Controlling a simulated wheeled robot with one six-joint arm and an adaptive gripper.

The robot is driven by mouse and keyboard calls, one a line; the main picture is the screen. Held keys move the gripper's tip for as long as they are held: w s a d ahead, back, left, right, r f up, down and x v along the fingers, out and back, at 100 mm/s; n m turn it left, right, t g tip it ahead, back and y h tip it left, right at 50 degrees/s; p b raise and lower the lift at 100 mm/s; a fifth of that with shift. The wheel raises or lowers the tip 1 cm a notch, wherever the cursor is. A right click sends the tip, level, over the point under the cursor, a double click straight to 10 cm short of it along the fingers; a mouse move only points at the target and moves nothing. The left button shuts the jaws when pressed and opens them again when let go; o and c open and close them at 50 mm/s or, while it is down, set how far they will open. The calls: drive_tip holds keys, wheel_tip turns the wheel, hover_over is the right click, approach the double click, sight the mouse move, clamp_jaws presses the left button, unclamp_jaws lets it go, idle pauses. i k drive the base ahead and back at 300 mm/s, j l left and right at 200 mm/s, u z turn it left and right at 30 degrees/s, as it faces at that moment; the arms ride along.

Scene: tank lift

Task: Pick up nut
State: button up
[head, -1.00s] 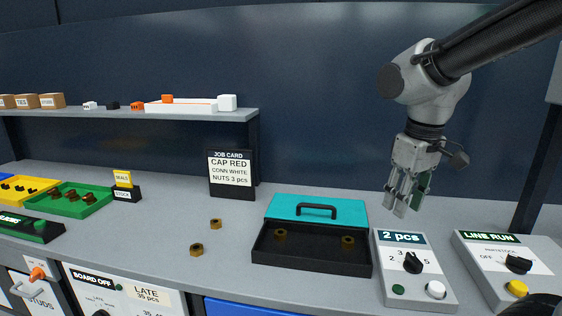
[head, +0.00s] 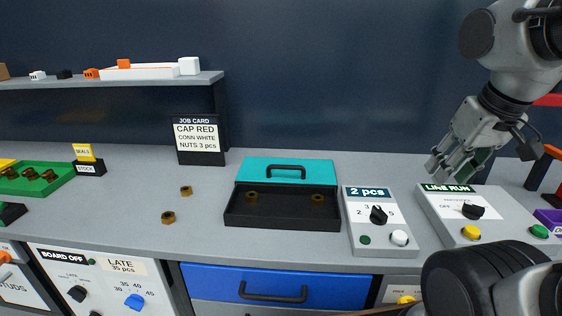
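Two brass nuts lie loose on the grey bench left of the black tray: one farther back (head: 186,190) and one nearer the front edge (head: 168,217). Two more nuts sit inside the black tray (head: 285,222), one at left (head: 252,197) and one at right (head: 317,200). My gripper (head: 449,172) is at the upper right, above the line run box, far from the nuts. Its fingers look apart and nothing shows between them.
A teal lid with a handle (head: 287,171) is behind the tray. A "2 pcs" dial box (head: 378,222) and a line run box (head: 488,222) stand right of it. The job card (head: 199,140) stands at the back.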

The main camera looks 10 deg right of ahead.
sight(167, 218)
drive_tip(key=j+u, duration=0.1)
drive_tip(key=j, duration=0.8)
drive_tip(key=j+u, duration=0.1)
drive_tip(key=j, duration=0.75)
drive_tip(key=i, duration=0.05)
